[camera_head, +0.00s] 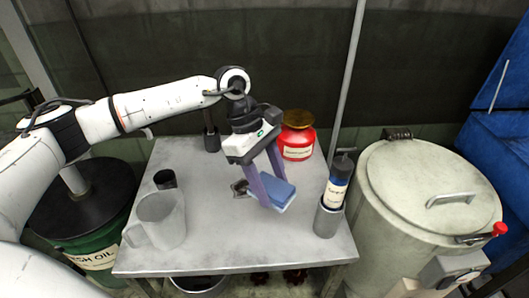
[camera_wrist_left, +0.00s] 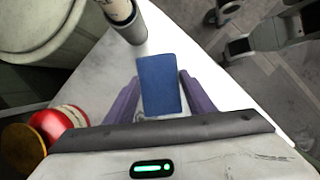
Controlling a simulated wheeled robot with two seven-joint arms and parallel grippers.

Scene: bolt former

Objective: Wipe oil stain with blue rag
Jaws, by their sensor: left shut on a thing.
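The blue rag (camera_head: 276,191) is a folded block held between the purple fingers of my left gripper (camera_head: 268,186), over the middle of the grey metal table (camera_head: 215,240). In the left wrist view the rag (camera_wrist_left: 160,84) sits between the two fingers. My left gripper is shut on it. I cannot tell whether the rag touches the tabletop. A small dark patch (camera_head: 240,188) shows on the table just left of the rag; it may be the oil stain, partly hidden by the gripper. My right gripper is not in view.
A grey jug (camera_head: 160,220) and a small dark cup (camera_head: 165,179) stand at the left. A red container (camera_head: 296,140) is at the back. A labelled bottle (camera_head: 337,185) in a grey holder (camera_head: 328,217) stands at the right edge. The table's front is clear.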

